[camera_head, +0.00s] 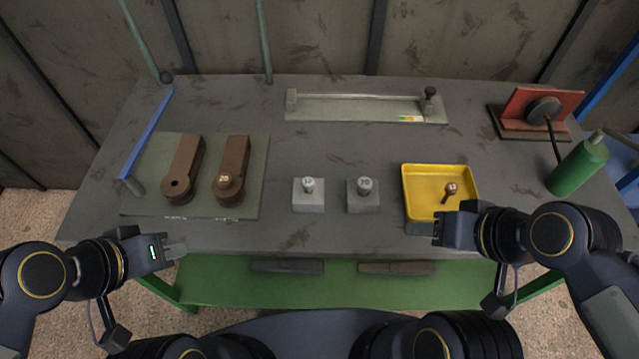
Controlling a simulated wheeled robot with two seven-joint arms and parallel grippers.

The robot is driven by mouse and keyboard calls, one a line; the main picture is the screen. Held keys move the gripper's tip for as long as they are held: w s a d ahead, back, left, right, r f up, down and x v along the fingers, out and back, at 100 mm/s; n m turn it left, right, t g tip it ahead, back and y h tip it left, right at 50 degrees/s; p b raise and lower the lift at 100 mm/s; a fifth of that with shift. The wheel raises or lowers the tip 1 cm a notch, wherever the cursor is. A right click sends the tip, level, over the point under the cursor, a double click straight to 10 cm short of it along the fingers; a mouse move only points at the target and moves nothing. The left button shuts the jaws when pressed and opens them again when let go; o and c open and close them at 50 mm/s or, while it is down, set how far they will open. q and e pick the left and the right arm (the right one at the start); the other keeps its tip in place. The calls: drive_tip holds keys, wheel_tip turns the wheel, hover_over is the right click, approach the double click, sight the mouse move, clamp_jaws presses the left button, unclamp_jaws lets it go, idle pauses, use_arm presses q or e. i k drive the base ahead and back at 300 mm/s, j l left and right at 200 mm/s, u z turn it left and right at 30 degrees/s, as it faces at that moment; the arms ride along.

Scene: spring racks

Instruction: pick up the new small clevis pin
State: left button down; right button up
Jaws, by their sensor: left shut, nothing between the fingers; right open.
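Two grey pins stand upright in light grey blocks at the middle of the table. The left one, the smaller-looking new clevis pin (308,184), is in the left block (309,203). The larger-headed pin (365,184), with a number that looks like 20, is in the right block (363,204). My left gripper (178,249) is shut and empty at the table's front edge, left of and nearer than the blocks. My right gripper (438,231) is open by the front of the yellow tray, right of both blocks and apart from them. Its fingertips are hard to make out.
The yellow tray (409,180) holds a brown pin (450,190). On the green mat (259,150) lie two brown clevises; the left (187,160) has an empty hole, the right (234,160) a brown pin. Table space before the blocks is clear.

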sight(309, 182)
drive_tip(key=k, duration=0.65)
drive_tip(key=u, duration=0.4)
drive_tip(key=l+u, duration=0.1)
drive_tip(key=u, duration=0.3)
drive_tip(key=l+u, duration=0.1)
drive_tip(key=u, duration=0.7)
drive_tip(key=l+u, duration=0.1)
drive_tip(key=u, duration=0.3)
drive_tip(key=k+l+u, duration=0.1)
drive_tip(key=l, duration=0.25)
drive_tip(key=k+l, duration=0.15)
drive_tip(key=l, duration=0.2)
drive_tip(key=k+l+u, duration=0.15)
drive_tip(key=l, duration=0.2)
